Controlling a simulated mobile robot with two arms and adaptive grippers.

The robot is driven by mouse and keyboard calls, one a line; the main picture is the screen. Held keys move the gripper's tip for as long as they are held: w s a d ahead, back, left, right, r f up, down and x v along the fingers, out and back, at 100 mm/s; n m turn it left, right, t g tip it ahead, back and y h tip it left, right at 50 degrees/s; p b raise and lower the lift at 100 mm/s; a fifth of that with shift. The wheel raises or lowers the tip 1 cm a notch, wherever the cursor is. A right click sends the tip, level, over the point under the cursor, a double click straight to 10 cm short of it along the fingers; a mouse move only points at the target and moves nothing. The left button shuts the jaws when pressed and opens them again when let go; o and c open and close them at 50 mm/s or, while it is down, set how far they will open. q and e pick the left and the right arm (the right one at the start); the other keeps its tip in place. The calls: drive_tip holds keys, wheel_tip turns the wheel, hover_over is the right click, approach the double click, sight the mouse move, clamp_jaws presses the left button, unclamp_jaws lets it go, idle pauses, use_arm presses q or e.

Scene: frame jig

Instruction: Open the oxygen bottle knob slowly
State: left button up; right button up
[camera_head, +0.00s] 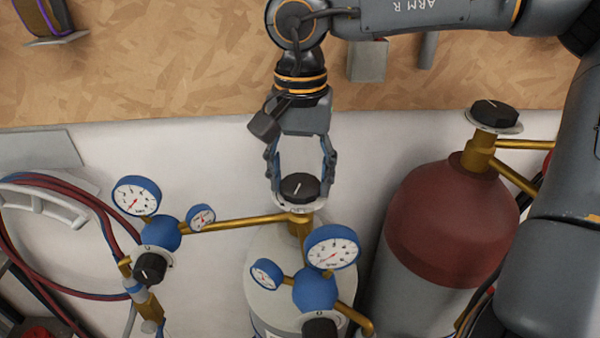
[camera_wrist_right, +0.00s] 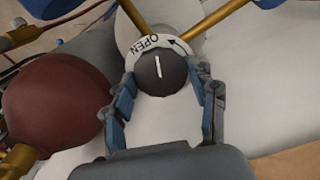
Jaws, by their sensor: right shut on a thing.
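The oxygen bottle knob (camera_head: 299,187) is black with a white pointer line and sits on top of the white bottle (camera_head: 262,262). In the right wrist view the knob (camera_wrist_right: 161,73) shows with a white dial ring (camera_wrist_right: 140,45) marked OPEN and an arrow. My right gripper (camera_head: 300,178) comes down from above with its fingers on both sides of the knob, shut on it. In the right wrist view the fingertips (camera_wrist_right: 163,80) sit at the knob's left and right sides. My left gripper is not in view.
A red-topped bottle (camera_head: 440,215) with its own black knob (camera_head: 495,113) stands at the right. Blue gauges (camera_head: 332,247) and brass pipes (camera_head: 245,222) surround the white bottle. Another gauge set (camera_head: 137,196) and hoses (camera_head: 75,190) are at the left. A wooden board (camera_head: 160,60) is behind.

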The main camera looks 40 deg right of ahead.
sight(301, 184)
drive_tip(key=n, duration=0.5)
idle(0.5)
drive_tip(key=o, duration=1.1)
drive_tip(key=shift+o, duration=0.2)
drive_tip(key=shift+r, duration=0.1)
wheel_tip(301, 184, up, 12)
